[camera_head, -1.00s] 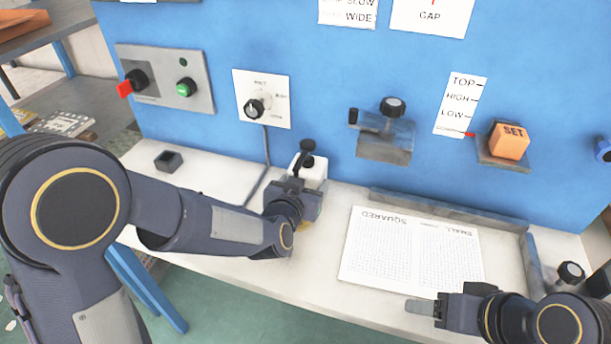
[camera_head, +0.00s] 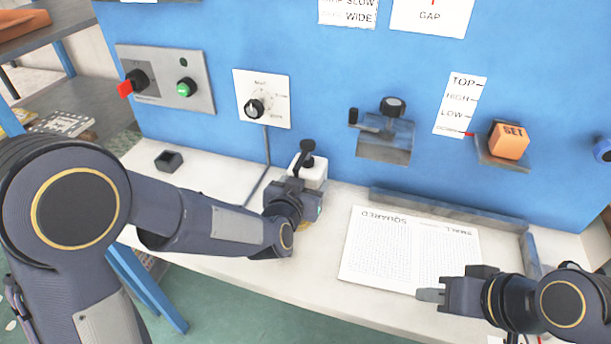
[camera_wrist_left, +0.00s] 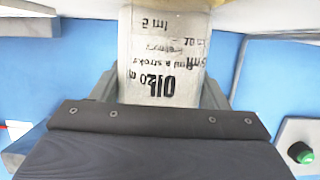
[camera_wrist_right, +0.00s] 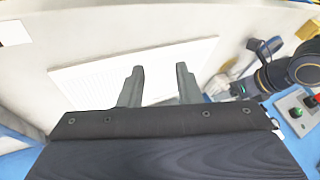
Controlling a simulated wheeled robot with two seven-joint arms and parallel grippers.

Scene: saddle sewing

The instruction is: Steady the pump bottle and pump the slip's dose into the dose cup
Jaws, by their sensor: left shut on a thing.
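The white pump bottle (camera_head: 314,174) with a black pump head (camera_head: 307,147) stands upright on the white bench against the blue panel. My left gripper (camera_head: 304,192) is shut on it from the front. In the left wrist view the bottle (camera_wrist_left: 162,60) sits between the two fingers, its printed OIL label upside down. My right gripper (camera_head: 432,296) is over the front of the bench, right of the bottle and apart from it. Its fingers (camera_wrist_right: 158,85) are spread and empty. A small dark open-topped block (camera_head: 169,160), perhaps the dose cup, stands left of the bottle. I cannot make out the slip clearly.
A printed SQUARED sheet (camera_head: 408,250) lies flat mid-bench, with a grey rail (camera_head: 450,208) behind it. Bench between block and bottle is mostly clear.

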